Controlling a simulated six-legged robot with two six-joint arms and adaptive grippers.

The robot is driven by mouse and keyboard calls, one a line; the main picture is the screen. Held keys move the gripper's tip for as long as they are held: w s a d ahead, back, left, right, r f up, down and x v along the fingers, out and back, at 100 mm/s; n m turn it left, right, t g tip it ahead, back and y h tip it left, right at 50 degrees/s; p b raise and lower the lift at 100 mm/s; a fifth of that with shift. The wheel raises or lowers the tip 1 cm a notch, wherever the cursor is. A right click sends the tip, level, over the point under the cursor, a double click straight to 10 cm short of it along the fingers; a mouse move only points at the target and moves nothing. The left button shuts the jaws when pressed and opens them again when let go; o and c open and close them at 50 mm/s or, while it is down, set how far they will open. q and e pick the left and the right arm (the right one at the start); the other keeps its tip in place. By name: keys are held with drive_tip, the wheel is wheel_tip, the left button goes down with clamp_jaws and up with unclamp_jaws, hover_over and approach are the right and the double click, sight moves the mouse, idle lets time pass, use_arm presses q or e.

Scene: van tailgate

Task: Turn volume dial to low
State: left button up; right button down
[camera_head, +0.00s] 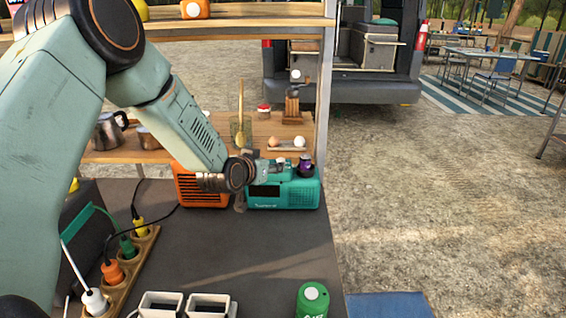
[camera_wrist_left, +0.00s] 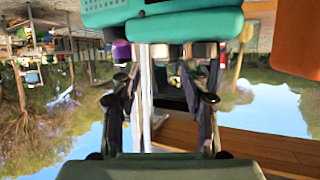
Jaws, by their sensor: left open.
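A teal radio (camera_head: 285,197) stands on the dark tabletop, with a dark display on its front left and a speaker grille on its right. A purple dial (camera_head: 305,162) shows on its top right. My left gripper (camera_head: 288,168) is open above the top of the radio, close to the dial; contact cannot be told. In the left wrist view, the radio (camera_wrist_left: 190,22) appears upside down at the top. The purple dial (camera_wrist_left: 121,52) shows by one fingertip of my left gripper (camera_wrist_left: 165,75). My right gripper is not in view.
An orange radio (camera_head: 198,190) stands left of the teal one. A power strip (camera_head: 130,258) with several plugs lies at the left. A green can (camera_head: 313,298) stands at the front. A wooden shelf (camera_head: 262,128) with small items is behind. The middle of the tabletop is clear.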

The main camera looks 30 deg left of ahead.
sight(279, 161)
use_arm(q)
drive_tip(key=b+x, duration=0.1)
drive_tip(key=x, duration=0.5)
drive_tip(key=shift+r, duration=0.1)
drive_tip(key=shift+w+d+b, duration=0.1)
drive_tip(key=shift+w+b, duration=0.15)
drive_tip(key=shift+b, duration=0.1)
drive_tip(key=shift+r, duration=0.2)
drive_tip(key=shift+w+f, duration=0.3)
drive_tip(key=shift+w, duration=0.1)
drive_tip(key=shift+c, duration=1.2)
drive_tip(key=shift+s+r, duration=0.25)
drive_tip(key=shift+s, duration=0.05)
drive_tip(key=shift+c, duration=1.4)
drive_tip(key=shift+w+f, duration=0.1)
drive_tip(key=shift+f, duration=0.1)
clamp_jaws()
